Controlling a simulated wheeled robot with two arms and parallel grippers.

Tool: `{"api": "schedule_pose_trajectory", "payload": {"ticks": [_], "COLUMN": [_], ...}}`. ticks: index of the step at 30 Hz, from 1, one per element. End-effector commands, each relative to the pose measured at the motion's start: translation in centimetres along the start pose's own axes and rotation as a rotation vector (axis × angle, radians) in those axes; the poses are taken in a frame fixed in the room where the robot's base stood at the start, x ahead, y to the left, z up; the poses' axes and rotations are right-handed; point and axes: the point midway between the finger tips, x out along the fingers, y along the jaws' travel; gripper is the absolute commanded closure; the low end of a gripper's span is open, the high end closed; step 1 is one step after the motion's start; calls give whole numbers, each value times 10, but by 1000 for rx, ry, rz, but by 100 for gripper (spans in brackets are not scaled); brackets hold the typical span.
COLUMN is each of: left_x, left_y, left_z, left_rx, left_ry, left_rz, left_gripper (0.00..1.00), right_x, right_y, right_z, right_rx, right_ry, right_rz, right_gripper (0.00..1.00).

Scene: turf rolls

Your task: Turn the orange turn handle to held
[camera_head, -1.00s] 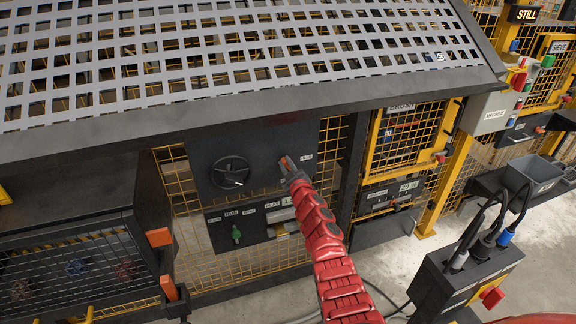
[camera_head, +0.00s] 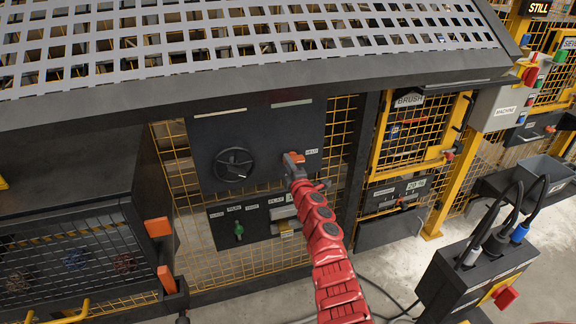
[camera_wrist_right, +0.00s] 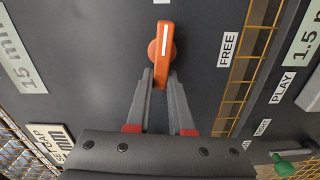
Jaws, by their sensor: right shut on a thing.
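The orange turn handle (camera_head: 297,157) is on the dark upper panel, right of the black handwheel, with a HELD label (camera_head: 311,152) just right of it. In the right wrist view the handle (camera_wrist_right: 163,40) stands upright in the picture, its white line pointing to a label cut off at the top edge. A FREE label (camera_wrist_right: 228,49) is to its right. My right gripper (camera_wrist_right: 161,78) is shut on the handle's lower end, one finger on each side. It also shows in the head view (camera_head: 292,169), partly hiding the handle. My left gripper is not in view.
The black handwheel (camera_head: 233,165) is left of the handle. Below, a control panel holds a green knob (camera_head: 239,231). A perforated grey cover (camera_head: 240,40) overhangs the panel. Yellow mesh (camera_head: 340,140) is at the right, and a dark cable box (camera_head: 470,270) stands at lower right.

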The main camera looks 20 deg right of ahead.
Motion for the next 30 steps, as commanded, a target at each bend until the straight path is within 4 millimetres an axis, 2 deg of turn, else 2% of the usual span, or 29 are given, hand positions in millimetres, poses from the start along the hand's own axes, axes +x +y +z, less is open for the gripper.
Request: {"api": "schedule_pose_trajectory", "payload": {"ticks": [9,24,25,29,30], "left_x": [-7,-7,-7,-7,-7], "left_y": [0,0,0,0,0], "left_z": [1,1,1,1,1], "left_rx": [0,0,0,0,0], "left_ry": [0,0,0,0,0], "left_rz": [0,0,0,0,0], "left_gripper": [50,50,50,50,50], "right_x": [0,0,0,0,0], "right_y": [-5,-5,-5,-5,-5], "right_z": [0,0,0,0,0], "right_rx": [-102,-120,-120,-119,-119], "right_ry": [0,-1,-1,0,-1], "right_rz": [-3,-3,-3,-3,-2], "right_gripper": [100,100,76,53,50]}}
